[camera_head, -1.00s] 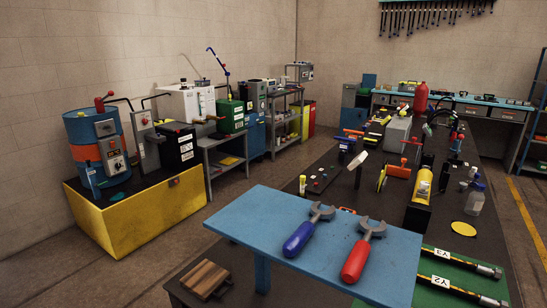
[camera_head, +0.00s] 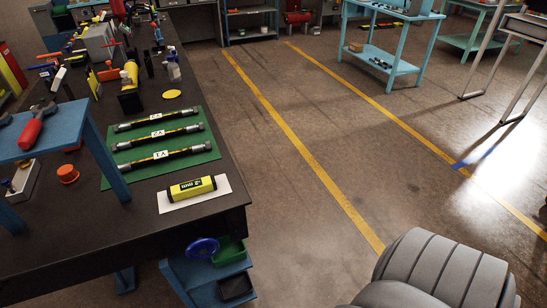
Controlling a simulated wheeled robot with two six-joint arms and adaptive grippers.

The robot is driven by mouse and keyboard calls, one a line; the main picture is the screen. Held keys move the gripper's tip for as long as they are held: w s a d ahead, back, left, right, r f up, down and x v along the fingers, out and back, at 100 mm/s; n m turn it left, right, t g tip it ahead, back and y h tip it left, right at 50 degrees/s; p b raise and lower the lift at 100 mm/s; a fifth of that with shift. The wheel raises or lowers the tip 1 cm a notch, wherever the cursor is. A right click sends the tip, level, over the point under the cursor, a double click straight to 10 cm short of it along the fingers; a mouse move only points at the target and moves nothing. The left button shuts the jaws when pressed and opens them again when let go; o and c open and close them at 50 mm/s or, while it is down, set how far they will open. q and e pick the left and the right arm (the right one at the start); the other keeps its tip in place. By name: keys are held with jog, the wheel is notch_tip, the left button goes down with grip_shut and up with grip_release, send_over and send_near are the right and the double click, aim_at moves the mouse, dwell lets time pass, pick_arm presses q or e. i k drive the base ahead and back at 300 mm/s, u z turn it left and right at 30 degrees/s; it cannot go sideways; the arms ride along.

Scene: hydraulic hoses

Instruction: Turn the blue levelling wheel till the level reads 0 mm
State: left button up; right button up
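The blue levelling wheel (camera_head: 202,247) is low at the near right side of the black workbench, below its top. A yellow-green level (camera_head: 192,188) lies on a white plate (camera_head: 222,183) at the bench's near right corner. Its label is too small to read as a value, and I cannot make out a bubble. Neither of my grippers shows in the head view.
Several black hoses with white tags lie on a green mat (camera_head: 110,178) behind the level. A blue raised shelf (camera_head: 62,127) stands at the left, with an orange cap (camera_head: 68,173) near it. A green bin (camera_head: 228,251) is beside the wheel. Open floor lies to the right.

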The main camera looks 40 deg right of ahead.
aim_at(203, 248)
jog(key=z, duration=0.2)
jog(key=k, duration=0.3)
jog(key=z, duration=0.15)
jog(key=i, duration=0.6)
jog(key=z, duration=0.3)
